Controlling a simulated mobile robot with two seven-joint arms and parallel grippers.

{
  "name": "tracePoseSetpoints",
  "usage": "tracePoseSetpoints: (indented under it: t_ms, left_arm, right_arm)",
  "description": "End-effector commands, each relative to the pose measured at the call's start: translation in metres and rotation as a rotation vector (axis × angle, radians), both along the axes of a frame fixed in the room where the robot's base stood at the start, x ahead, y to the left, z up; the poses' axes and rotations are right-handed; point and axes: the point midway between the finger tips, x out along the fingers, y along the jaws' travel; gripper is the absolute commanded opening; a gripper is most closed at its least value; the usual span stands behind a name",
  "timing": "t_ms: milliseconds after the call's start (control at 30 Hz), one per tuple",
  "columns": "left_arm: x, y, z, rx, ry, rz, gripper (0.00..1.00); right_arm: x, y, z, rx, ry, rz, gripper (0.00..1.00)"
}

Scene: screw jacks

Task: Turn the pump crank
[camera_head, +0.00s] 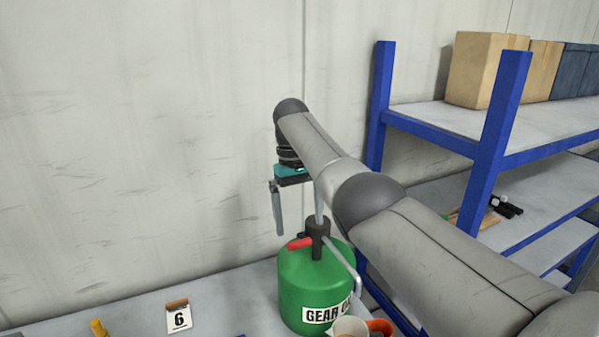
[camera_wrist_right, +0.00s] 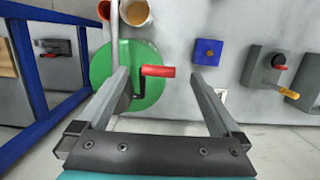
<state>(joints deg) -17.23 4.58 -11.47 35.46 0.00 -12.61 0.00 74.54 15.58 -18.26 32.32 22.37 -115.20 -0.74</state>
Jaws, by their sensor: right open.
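The green gear oil drum (camera_head: 302,285) stands on the grey bench, with a dark pump head (camera_head: 317,231) on top. The crank's red handle (camera_head: 300,243) sticks out to the left of the pump head. My right gripper (camera_head: 299,222) points down, open and empty, just above the handle. In the right wrist view the red handle (camera_wrist_right: 158,71) lies between the spread fingertips (camera_wrist_right: 160,75) and touches neither in the picture; the exact height gap is unclear. The green drum (camera_wrist_right: 135,55) shows behind the left finger. My left gripper is out of view.
A cream cup (camera_head: 348,327) and an orange one (camera_head: 380,327) stand by the drum's front. A number 6 card (camera_head: 179,318) is on the bench to the left. A blue-framed shelf (camera_head: 497,120) with boxes stands right. Bare wall lies behind.

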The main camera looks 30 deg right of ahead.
Motion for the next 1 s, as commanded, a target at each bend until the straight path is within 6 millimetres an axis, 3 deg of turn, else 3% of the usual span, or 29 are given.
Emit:
tracePoseSetpoints:
  t_ms: [33, 267, 700, 1000]
  left_arm:
    - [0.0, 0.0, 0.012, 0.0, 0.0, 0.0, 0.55]
    - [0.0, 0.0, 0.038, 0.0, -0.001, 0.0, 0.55]
    - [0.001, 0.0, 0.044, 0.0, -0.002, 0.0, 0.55]
    - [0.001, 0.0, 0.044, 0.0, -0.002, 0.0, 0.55]
  right_arm:
    - [0.0, -0.001, 0.014, -0.001, -0.001, -0.001, 1.0]
    - [0.0, -0.001, 0.042, -0.002, -0.001, -0.002, 1.0]
    - [0.001, 0.0, 0.079, -0.004, -0.003, 0.001, 1.0]
    - [0.0, 0.0, 0.092, -0.002, -0.001, 0.0, 1.0]
